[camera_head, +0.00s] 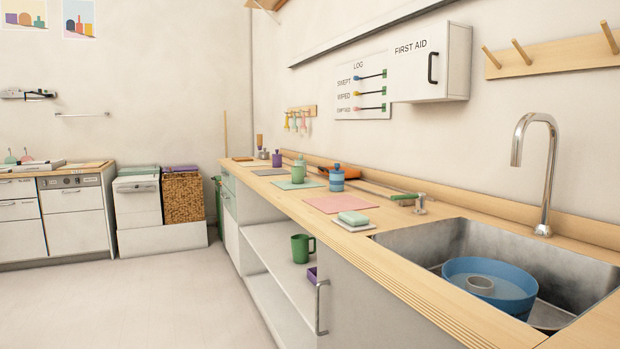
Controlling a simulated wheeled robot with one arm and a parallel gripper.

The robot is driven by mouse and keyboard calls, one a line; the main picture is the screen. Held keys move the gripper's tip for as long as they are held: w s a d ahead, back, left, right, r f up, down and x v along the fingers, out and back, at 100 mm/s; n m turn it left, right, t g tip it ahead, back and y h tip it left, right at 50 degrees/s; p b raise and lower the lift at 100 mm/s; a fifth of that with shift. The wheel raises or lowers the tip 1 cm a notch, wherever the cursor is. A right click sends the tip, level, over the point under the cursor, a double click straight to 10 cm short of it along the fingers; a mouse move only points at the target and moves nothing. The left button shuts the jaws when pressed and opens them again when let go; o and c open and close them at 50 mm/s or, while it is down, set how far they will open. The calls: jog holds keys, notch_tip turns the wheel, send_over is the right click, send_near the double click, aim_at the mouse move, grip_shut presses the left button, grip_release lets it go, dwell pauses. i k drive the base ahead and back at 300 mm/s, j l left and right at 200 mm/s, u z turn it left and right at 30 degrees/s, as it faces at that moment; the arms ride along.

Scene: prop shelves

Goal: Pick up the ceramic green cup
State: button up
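A green cup (300,248) with a handle on its right side stands upright on the white upper shelf (268,240) of the open cabinet, below the wooden counter. My gripper is not in view.
A purple box (312,275) sits near the cup, partly hidden by the cabinet door (360,305) with its metal handle (321,308). The counter (268,190) above holds a pale green vessel (299,171), a blue container (337,180) and a sink (420,243). The floor (165,290) at left is clear.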

aim_at(297, 172)
jog(key=i+j+z, duration=0.2)
jog(key=z, duration=0.15)
jog(key=i+j+z, duration=0.15)
jog(key=z, duration=0.15)
jog(key=i+j+z, duration=0.1)
jog(key=j, duration=0.25)
jog(key=i+j, duration=0.2)
jog(key=j, duration=0.15)
jog(key=i+j+z, duration=0.15)
jog(key=i+j, duration=0.15)
jog(key=j, duration=0.4)
jog(key=i+j+z, duration=0.15)
jog(key=j, duration=0.2)
jog(key=i+j+z, duration=0.1)
jog(key=j, duration=0.25)
